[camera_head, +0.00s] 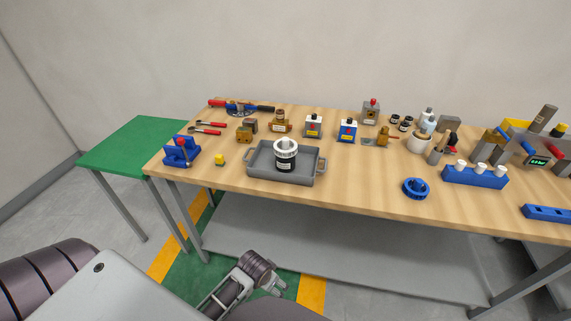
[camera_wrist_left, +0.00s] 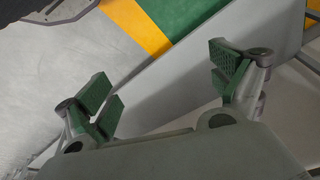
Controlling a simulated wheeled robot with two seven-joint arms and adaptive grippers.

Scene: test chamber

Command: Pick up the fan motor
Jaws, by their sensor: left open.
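A black cylinder with a white ribbed top (camera_head: 285,156), which looks like the fan motor, stands upright in a grey two-handled tray (camera_head: 257,172) on the wooden table. My left gripper (camera_head: 268,282) is low in front of the table, below the tabletop and well apart from the tray. In the left wrist view the left gripper (camera_wrist_left: 170,84) has its green-padded fingers wide apart with nothing between them. The cylinder is not in the wrist view. My right gripper is not in view.
A blue ring (camera_head: 415,188) and a blue rack (camera_head: 474,177) are to the right. Several tools and parts line the back. A green side table (camera_head: 128,143) adjoins the left end.

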